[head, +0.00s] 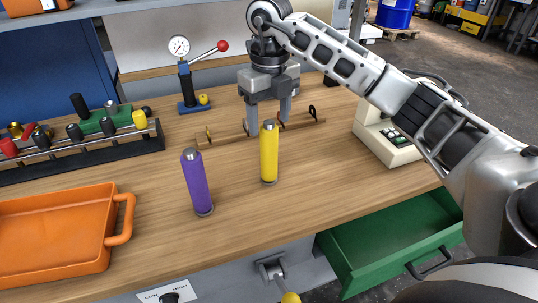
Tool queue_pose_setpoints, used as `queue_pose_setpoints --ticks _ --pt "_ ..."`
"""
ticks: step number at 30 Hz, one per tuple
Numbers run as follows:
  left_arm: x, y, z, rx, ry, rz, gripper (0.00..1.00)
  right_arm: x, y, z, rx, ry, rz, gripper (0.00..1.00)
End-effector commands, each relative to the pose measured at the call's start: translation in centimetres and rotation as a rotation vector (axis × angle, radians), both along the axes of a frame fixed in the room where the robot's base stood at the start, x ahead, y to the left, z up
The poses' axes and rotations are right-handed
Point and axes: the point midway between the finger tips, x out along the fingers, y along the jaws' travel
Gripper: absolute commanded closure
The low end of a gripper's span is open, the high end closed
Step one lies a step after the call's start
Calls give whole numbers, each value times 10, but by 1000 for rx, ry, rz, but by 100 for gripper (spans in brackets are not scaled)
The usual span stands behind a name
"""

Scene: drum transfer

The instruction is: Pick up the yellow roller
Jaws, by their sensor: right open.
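The yellow roller (269,153) stands upright on the wooden workbench (330,185), near the middle of the head view. A purple roller (197,183) stands to its left, slightly tilted in the picture. My right gripper (268,126) points down, with its two fingers spread. The fingers show above and behind the top of the yellow roller, one to each side in the picture. I cannot tell whether they touch it. My left gripper is not in view.
An orange tray (112,212) lies at the left. A rack of tools (85,158), a gauge press (186,90) and a low wooden rail with hooks (225,138) stand behind. A beige device (385,142) is at the right. An open green drawer (385,240) juts out below.

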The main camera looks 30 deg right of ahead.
Motion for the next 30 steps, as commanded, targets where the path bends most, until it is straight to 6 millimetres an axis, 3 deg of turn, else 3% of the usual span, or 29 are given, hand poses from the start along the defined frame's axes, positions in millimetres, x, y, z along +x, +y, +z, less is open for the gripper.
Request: queue_pose_setpoints --ticks 7,16,17,23,30 --pt "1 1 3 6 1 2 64 -2 2 -36 -1 4 0 39" --pt "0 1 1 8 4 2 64 -2 2 -43 -1 1 0 39" --pt "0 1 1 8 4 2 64 -2 2 -43 -1 1 0 41" --pt "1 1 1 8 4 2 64 -2 2 -43 -1 1 0 97" --pt "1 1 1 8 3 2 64 -1 2 -42 -1 -1 -1 100"
